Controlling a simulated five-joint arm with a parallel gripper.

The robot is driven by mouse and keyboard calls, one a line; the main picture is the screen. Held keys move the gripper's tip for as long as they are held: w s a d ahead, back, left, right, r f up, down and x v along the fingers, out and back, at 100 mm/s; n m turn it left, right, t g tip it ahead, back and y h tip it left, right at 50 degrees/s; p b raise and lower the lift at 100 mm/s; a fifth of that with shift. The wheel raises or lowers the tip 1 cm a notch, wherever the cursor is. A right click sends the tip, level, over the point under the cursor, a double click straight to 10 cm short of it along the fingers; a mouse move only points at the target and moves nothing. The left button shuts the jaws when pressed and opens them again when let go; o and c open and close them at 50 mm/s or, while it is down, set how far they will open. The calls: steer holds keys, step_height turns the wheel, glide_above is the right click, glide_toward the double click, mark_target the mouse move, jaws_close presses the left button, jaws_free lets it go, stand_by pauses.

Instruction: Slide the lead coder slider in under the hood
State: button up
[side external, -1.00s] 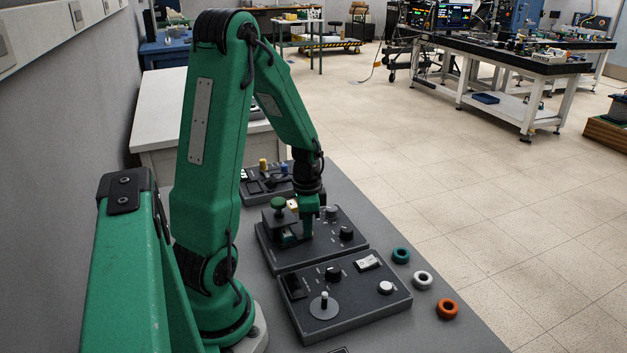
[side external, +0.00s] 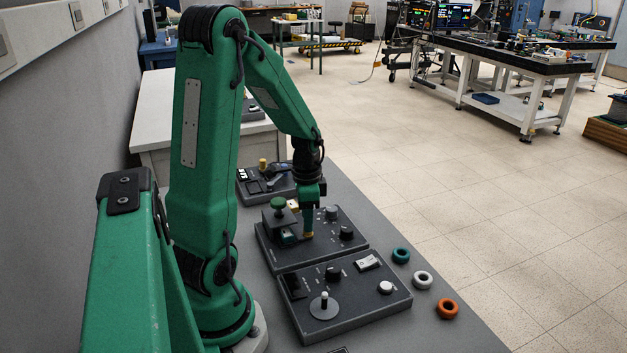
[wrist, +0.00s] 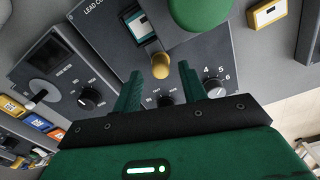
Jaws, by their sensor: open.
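The lead coder slider shows as a small brass knob (side external: 308,235) on the middle control box; it also shows in the wrist view (wrist: 160,66), on a short pale stem. My gripper (side external: 311,229) is just above the knob, fingers pointing down. In the wrist view my gripper (wrist: 160,85) is open, with the knob just beyond the fingertips, between them in the picture. The dark hood (side external: 277,218) stands to the left of the knob, under a green round knob (side external: 278,203). How far the slider reaches under the hood is unclear.
The green knob (wrist: 200,12) is close to my fingers in the wrist view. Dials (side external: 346,232) sit to the right on the same box. A second control box (side external: 350,315) is in front, with several rings (side external: 422,279) to its right. Another box (side external: 262,187) stands behind.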

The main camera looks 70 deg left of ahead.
steer(key=shift+r, duration=2.55)
steer(key=n, duration=0.3)
steer(key=r+n, duration=0.1)
steer(key=n, duration=0.2)
steer(key=shift+f, duration=0.2)
steer(key=shift+f, duration=3.8)
jaws_close()
